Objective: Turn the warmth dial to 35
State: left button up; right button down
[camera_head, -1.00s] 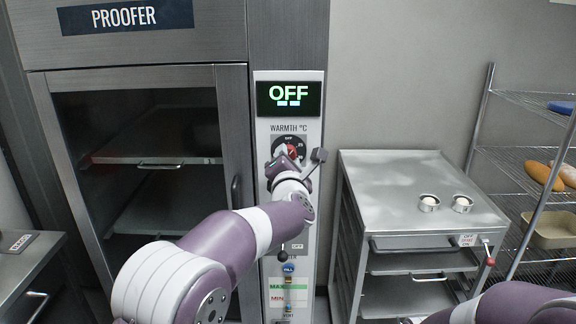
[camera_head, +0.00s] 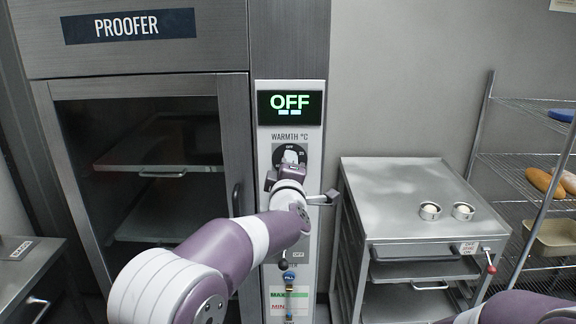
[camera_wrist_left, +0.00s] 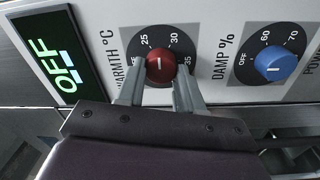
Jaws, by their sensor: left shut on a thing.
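The red warmth dial (camera_wrist_left: 160,67) sits on the panel in the left wrist view, ringed by a dark scale with 25, 30 and 35. My left gripper (camera_wrist_left: 158,88) has one finger on each side of it and is shut on it. A short white line shows on the dial's face; the number it points at is hard to tell. In the head view, my left gripper (camera_head: 290,158) covers the dial, and only part of the scale shows around it. The display (camera_head: 290,103) reads OFF in green. My right gripper is out of view.
The blue damp dial (camera_wrist_left: 276,64) is beside the warmth dial. The proofer door (camera_head: 150,80) is left of the panel. A steel rack (camera_head: 390,190) with two small round pots on top stands to the right, before wire shelves with bread (camera_head: 540,180).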

pick_arm(q)
jog(key=shift+d+r+m+h+p, duration=0.15)
jog(key=shift+m+p, duration=2.1)
jog(key=shift+m, duration=2.3)
jog(key=shift+d+r+m+h+p, duration=0.15)
jog(key=shift+m+p, duration=2.05)
jog(key=shift+m, duration=2.35)
jog(key=shift+a+f, duration=0.1)
jog(key=o, duration=1)
jog(key=shift+o, duration=0.2)
